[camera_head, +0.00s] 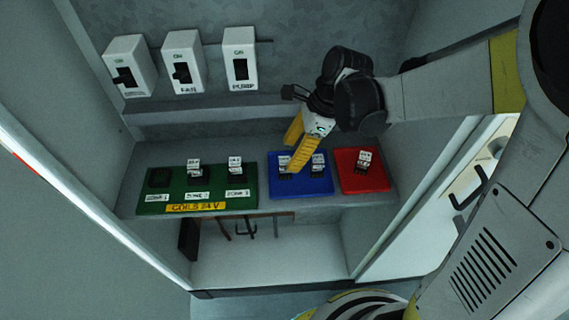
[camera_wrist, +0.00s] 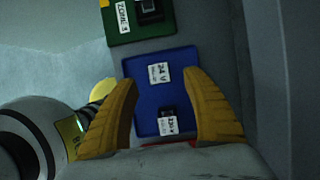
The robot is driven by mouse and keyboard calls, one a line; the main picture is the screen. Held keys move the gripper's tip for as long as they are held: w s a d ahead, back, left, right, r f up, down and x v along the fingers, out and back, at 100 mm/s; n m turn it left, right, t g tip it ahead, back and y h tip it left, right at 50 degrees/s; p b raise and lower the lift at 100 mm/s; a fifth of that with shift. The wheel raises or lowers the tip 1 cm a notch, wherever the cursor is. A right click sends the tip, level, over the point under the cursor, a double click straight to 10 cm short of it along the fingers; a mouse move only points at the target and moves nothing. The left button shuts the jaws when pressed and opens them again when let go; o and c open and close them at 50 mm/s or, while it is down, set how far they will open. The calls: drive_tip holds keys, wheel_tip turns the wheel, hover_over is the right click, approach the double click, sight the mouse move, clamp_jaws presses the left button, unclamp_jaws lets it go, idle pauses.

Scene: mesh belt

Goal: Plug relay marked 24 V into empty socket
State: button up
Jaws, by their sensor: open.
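The relay marked 24 V (camera_wrist: 160,73) stands on the blue tray (camera_wrist: 140,112), with its white label facing up. In the head view it is the left relay (camera_head: 284,168) on the blue tray (camera_head: 300,189), partly hidden by a yellow finger. My gripper (camera_head: 291,158) is open above that tray; in the wrist view its fingers (camera_wrist: 162,88) frame the 24 V relay without visibly holding it. The empty socket (camera_head: 159,178) is a dark square at the left end of the green board (camera_head: 215,190), which has a yellow "COILS 24 V" label.
A second relay (camera_wrist: 167,124) with another voltage label stands on the blue tray. The red tray (camera_head: 362,184) at right holds one relay (camera_head: 364,161). Two relays fill the green board's other sockets. Several switch boxes (camera_head: 183,62) hang on the back wall; cabinet walls flank the shelf.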

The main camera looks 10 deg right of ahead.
sight(288, 161)
drive_tip(key=b+x, duration=0.2)
drive_tip(key=x, duration=0.3)
drive_tip(key=shift+f, duration=0.1)
drive_tip(key=shift+s, duration=0.1)
clamp_jaws()
